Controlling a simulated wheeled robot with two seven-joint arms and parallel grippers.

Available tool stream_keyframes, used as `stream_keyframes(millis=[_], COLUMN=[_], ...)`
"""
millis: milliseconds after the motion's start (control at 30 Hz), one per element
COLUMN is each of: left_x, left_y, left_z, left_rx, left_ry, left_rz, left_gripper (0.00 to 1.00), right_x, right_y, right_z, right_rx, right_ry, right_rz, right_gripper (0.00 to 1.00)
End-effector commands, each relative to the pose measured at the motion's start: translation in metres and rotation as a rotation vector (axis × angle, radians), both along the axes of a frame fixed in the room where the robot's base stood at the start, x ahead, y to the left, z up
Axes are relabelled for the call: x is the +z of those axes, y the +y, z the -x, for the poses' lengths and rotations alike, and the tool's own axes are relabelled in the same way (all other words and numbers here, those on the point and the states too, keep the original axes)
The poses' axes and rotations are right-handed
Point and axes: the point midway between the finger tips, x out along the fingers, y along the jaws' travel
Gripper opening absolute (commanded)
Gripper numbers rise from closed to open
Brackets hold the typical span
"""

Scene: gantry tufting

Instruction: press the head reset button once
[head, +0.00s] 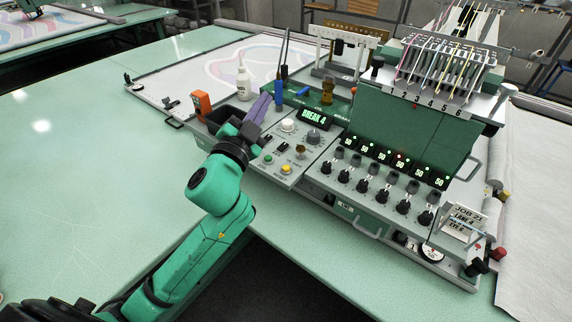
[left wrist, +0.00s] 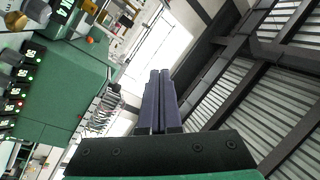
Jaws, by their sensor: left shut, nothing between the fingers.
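The control panel (head: 296,160) of the tufting machine carries a green button (head: 268,158), a yellow button (head: 285,169), knobs and small switches. Their labels are too small to read, so I cannot tell which is the head reset button. The display (head: 313,116) above reads "BREAK 4". My left gripper (head: 265,97) is just behind and left of this panel, its purple fingers shut and empty, apart from the buttons. In the left wrist view its fingers (left wrist: 159,73) lie together, pointing toward the ceiling and far side of the room. My right gripper is not in view.
An orange tool (head: 201,104) and a white bottle (head: 243,82) stand near the left gripper. Dark knobs (head: 365,185) line the machine's front under lit "50" displays, one with a red light (head: 399,157). The green table (head: 90,130) is clear on the left.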

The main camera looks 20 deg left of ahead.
Motion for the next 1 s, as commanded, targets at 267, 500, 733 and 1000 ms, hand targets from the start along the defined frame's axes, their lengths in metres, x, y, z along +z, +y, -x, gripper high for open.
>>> stream_keyframes(millis=[267, 500, 733, 1000], left_x=[0.083, 0.016, -0.044, -0.055], left_y=[-0.102, -0.155, -0.077, -0.04], left_z=[0.021, 0.03, 0.005, -0.001], left_rx=[-0.34, -0.771, -0.893, -0.903], left_ry=[-0.409, -0.427, -0.056, 0.105], left_rz=[-0.464, -1.283, -1.716, -1.812], left_gripper=[0.0, 0.0, 0.0, 0.0], right_x=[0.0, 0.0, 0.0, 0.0], right_y=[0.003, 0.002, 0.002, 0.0], right_z=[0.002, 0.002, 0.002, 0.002], right_rx=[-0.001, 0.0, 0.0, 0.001], right_ry=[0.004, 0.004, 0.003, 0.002], right_rz=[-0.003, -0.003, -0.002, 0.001], right_gripper=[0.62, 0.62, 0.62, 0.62])
